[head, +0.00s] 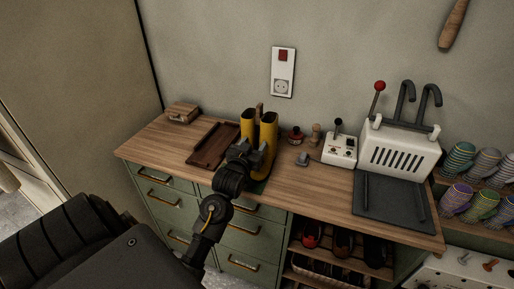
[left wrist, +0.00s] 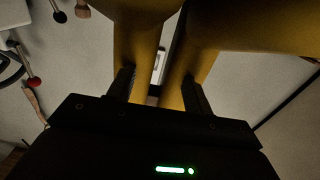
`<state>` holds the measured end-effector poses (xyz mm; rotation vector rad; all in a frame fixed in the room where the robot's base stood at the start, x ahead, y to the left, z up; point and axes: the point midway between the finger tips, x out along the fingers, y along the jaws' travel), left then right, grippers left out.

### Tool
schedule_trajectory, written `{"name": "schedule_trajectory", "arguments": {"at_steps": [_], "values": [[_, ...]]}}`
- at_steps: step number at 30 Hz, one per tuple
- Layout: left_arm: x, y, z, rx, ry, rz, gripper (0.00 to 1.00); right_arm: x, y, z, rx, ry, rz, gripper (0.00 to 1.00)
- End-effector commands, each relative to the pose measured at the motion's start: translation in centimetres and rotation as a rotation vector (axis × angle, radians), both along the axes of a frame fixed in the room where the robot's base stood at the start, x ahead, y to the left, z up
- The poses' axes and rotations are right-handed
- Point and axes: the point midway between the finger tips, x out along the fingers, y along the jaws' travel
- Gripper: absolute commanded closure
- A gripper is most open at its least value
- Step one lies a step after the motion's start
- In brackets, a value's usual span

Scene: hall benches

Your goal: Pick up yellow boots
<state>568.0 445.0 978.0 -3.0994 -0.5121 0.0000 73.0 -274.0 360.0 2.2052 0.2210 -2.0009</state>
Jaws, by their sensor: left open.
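The yellow boots (head: 268,130) stand upright side by side on the wooden bench top, near the wall. My left gripper (head: 246,150) is in front of them, at the end of the arm, and covers part of their lower front. In the left wrist view the boots (left wrist: 135,50) fill the upper middle, with a narrow gap between the two shafts. The open fingers of my left gripper (left wrist: 158,92) point at them, with parts of both shafts between the fingertips. I cannot tell whether the fingers touch the boots. My right gripper is not in view.
A dark brown tray (head: 213,146) lies left of the boots, with a small wooden box (head: 182,113) beyond it. To the right are a white control box (head: 340,149) and a white slotted machine (head: 401,148). Green drawers (head: 165,195) are below the bench top (head: 310,182).

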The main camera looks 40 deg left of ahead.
Motion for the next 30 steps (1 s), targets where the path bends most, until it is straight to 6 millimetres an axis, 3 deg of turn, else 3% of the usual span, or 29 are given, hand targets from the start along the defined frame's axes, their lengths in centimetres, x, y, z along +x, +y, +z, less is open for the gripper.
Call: {"name": "schedule_trajectory", "arguments": {"at_steps": [6,14,25,30], "values": [[2.1,0.8,0.1,0.0,0.0,0.001,0.49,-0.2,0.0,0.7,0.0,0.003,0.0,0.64],[2.3,0.9,0.0,0.0,-0.001,0.001,0.51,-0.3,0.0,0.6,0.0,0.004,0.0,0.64],[2.3,0.9,0.0,0.0,0.0,0.001,0.99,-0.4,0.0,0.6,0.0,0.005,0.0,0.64],[2.3,0.9,0.2,0.001,-0.004,0.001,1.0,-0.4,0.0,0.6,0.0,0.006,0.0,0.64]]}}
